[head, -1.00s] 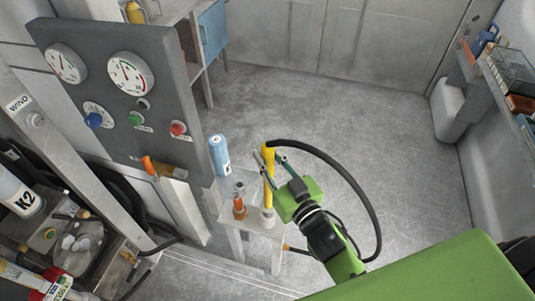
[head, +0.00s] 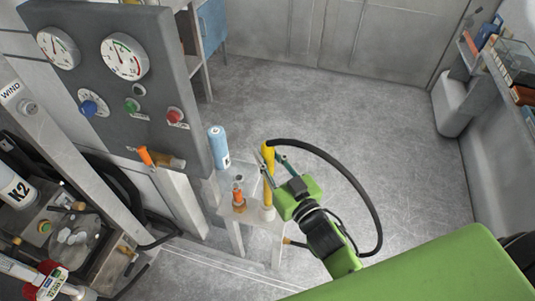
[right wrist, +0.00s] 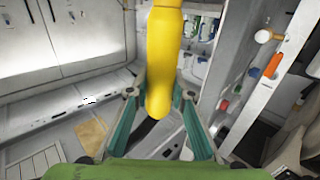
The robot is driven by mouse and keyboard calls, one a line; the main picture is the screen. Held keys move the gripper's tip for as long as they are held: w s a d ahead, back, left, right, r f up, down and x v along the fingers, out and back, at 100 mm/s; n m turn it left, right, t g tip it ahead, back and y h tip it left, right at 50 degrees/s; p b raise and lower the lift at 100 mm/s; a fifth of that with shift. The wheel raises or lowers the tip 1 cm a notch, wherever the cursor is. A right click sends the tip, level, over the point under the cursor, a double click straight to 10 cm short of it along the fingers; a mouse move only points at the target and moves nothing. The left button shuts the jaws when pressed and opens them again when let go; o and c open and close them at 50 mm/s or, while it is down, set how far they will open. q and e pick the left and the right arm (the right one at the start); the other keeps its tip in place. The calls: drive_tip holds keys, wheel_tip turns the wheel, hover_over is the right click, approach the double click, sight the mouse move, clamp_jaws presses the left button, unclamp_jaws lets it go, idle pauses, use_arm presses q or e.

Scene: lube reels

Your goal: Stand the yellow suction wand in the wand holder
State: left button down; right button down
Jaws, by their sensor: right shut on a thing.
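The yellow suction wand (head: 268,152) is upright in the head view, with a black hose arching from its top to the right. My right gripper (head: 273,163) is shut on its upper part. In the right wrist view, the wand (right wrist: 163,50) runs down between the teal fingers of the gripper (right wrist: 160,95). The wand holder, a pale cup (head: 268,214), is on a small white stand below the wand. The wand's lower end meets the cup in the picture; I cannot tell whether it is inside. My left gripper is not in view.
A blue bottle (head: 218,147) and an orange-and-brown fitting (head: 239,200) stand close left of the wand. A grey gauge panel (head: 150,100) rises further left. The floor (head: 330,115) behind and to the right is clear.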

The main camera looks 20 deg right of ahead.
drive_tip(key=shift+f, duration=0.3)
idle(0.5)
drive_tip(key=c, duration=1.7)
unclamp_jaws()
drive_tip(key=shift+f, duration=0.1)
drive_tip(key=s+d, duration=0.2)
drive_tip(key=s, duration=0.9)
drive_tip(key=shift+s+d, duration=0.15)
drive_tip(key=shift+s, duration=0.25)
